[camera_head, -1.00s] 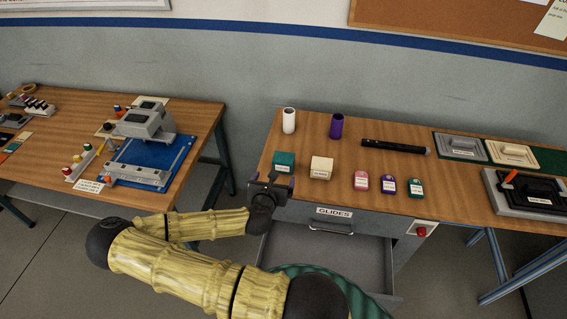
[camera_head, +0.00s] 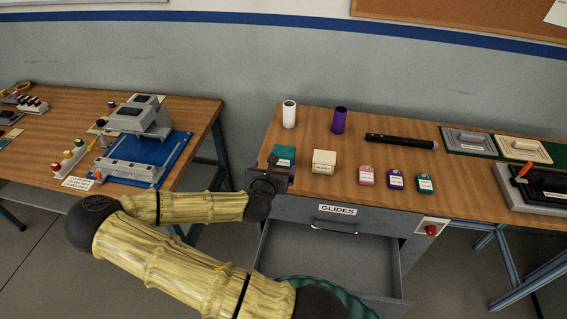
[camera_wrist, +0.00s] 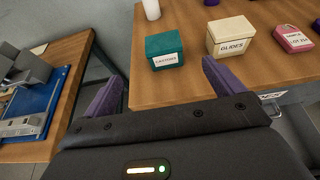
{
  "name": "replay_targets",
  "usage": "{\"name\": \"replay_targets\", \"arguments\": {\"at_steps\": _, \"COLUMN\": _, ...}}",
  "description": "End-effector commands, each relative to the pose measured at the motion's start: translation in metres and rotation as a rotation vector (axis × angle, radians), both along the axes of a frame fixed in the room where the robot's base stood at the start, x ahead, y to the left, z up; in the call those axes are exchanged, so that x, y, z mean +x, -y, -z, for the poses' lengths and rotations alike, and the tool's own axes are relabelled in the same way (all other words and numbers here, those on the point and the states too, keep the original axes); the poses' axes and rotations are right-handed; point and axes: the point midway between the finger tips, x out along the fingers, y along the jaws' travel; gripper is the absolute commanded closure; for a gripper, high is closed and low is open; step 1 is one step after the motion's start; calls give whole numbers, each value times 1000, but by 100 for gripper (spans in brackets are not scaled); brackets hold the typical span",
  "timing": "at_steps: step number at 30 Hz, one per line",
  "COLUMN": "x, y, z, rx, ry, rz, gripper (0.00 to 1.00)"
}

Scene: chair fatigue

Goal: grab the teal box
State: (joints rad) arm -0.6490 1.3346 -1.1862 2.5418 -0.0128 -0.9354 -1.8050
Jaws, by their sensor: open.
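The teal box (camera_head: 284,154) stands near the front left corner of the right table, partly hidden behind my gripper in the head view. In the wrist view the teal box (camera_wrist: 164,50) shows whole, with a white label on its front. My gripper (camera_head: 272,168) is at the table's front edge, just in front of the box. In the wrist view the purple fingers of my gripper (camera_wrist: 160,88) are spread wide and empty. The box lies beyond the fingertips, between their lines, and is apart from them.
A cream box labelled GLIDES (camera_head: 324,162) stands close right of the teal box. A white cylinder (camera_head: 289,114) and a purple one (camera_head: 340,120) stand behind. Below, a drawer (camera_head: 325,255) is open. A pink tag (camera_head: 366,175) is further right.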

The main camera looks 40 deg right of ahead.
Motion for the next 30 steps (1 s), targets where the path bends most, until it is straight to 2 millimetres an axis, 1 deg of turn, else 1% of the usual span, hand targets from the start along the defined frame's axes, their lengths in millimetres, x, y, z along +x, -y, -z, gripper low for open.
{"name": "replay_targets", "arguments": {"at_steps": 1, "x": 0, "y": 1, "z": 5, "rx": 1, "ry": 3, "rz": 2, "gripper": 6}}
{"name": "replay_targets", "arguments": {"at_steps": 6, "x": -1, "y": 5, "z": 7, "rx": 2, "ry": 2, "rz": 3, "gripper": 6}}
{"name": "replay_targets", "arguments": {"at_steps": 8, "x": 6, "y": 14, "z": 5, "rx": 0, "ry": -2, "rz": 5, "gripper": 6}}
{"name": "replay_targets", "arguments": {"at_steps": 15, "x": 30, "y": 46, "z": 21, "rx": 2, "ry": -1, "rz": 8, "gripper": 6}}
{"name": "replay_targets", "arguments": {"at_steps": 21, "x": 52, "y": 66, "z": 34, "rx": 1, "ry": -1, "rz": 2, "gripper": 6}}
{"name": "replay_targets", "arguments": {"at_steps": 25, "x": 58, "y": 72, "z": 39, "rx": 1, "ry": 0, "rz": -1, "gripper": 6}}
{"name": "replay_targets", "arguments": {"at_steps": 30, "x": 59, "y": 72, "z": 40, "rx": 1, "ry": 0, "rz": -1, "gripper": 6}}
